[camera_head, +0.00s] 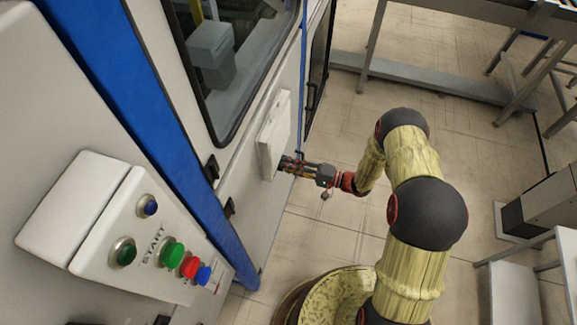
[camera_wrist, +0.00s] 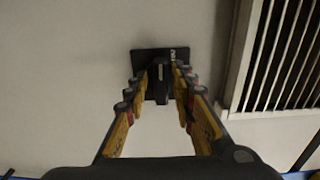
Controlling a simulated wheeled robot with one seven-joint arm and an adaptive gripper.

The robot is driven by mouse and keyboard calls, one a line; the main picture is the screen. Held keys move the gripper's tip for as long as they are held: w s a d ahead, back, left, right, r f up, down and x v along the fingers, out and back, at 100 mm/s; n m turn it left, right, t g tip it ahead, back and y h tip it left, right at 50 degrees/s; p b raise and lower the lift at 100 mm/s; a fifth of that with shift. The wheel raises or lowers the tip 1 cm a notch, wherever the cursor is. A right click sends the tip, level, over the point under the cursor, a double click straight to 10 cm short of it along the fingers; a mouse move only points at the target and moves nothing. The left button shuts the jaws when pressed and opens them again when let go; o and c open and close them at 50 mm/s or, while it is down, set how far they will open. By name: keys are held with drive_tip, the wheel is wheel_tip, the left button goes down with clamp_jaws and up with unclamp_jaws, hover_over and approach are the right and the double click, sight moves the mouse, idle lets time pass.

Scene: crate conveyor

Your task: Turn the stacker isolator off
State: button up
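The isolator shows in the wrist view as a black switch handle (camera_wrist: 161,84) on a dark square plate (camera_wrist: 140,58), fixed to a pale wall. The handle points down in that picture. My gripper (camera_wrist: 163,80) has one finger on each side of the handle, its tips close to the plate. I cannot tell whether the fingers press on the handle or leave small gaps. In the head view my gripper (camera_head: 284,163) reaches left to the cabinet, at the lower part of a pale box (camera_head: 273,136). The isolator itself does not show clearly there.
A control box with a green button (camera_head: 172,253), a red button (camera_head: 189,266) and blue buttons is at the lower left. A blue post (camera_head: 130,90) and a window (camera_head: 240,60) are on the cabinet. A slatted vent (camera_wrist: 278,58) lies right of the isolator.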

drive_tip(key=shift+o, duration=0.7)
drive_tip(key=shift+d, duration=0.15)
drive_tip(key=v, duration=1.1)
drive_tip(key=shift+d, duration=0.35)
drive_tip(key=shift+s, duration=0.1)
